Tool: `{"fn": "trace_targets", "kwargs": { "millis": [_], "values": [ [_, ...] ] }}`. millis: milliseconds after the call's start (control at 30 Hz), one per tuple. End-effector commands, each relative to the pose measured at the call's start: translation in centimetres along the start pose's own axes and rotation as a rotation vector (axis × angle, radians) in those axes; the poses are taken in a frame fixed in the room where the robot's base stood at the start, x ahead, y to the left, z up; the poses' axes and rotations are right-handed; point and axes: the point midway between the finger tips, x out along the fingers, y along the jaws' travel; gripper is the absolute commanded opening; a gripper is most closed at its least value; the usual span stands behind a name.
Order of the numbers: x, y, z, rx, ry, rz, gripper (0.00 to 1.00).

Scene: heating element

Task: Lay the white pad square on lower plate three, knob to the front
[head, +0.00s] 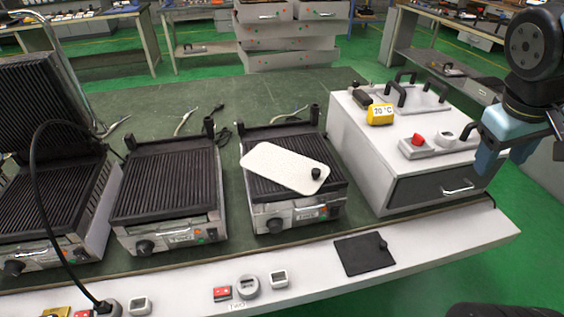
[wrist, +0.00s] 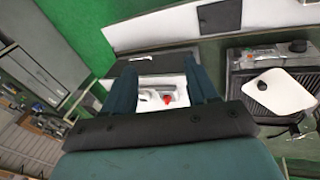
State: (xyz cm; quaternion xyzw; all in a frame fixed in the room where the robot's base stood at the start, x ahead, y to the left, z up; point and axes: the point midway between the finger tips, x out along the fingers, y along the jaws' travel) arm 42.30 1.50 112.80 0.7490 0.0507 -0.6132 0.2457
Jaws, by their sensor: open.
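The white pad (head: 280,164) lies askew on lower plate three (head: 258,190), the right-hand of the ribbed plates. Its long side runs slantwise across the ribs, and its right end reaches near the plate's front right corner. The black knob (head: 316,174) stands at that right end. The pad (wrist: 280,92) and its knob (wrist: 260,86) also show at the right of the wrist view. My gripper (wrist: 160,76) is open and empty, its two fingers apart over the white cabinet, away from the pad. In the head view the arm is at the upper right; its fingertips are not clear.
A white cabinet (head: 360,155) with a red button and a yellow 70 °C display (head: 380,114) stands right of plate three. Plate two (head: 168,180) is to its left. A black mat (head: 364,254) lies on the front ledge. A black cable arcs at the left.

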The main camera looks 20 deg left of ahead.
Motion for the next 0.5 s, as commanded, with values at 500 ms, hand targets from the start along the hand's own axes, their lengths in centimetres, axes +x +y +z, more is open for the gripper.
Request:
{"fn": "trace_targets", "kwargs": {
  "millis": [500],
  "values": [
    [5.6, -5.7, -7.3, -0.823, -0.299, 0.333, 0.58]
  ]
}}
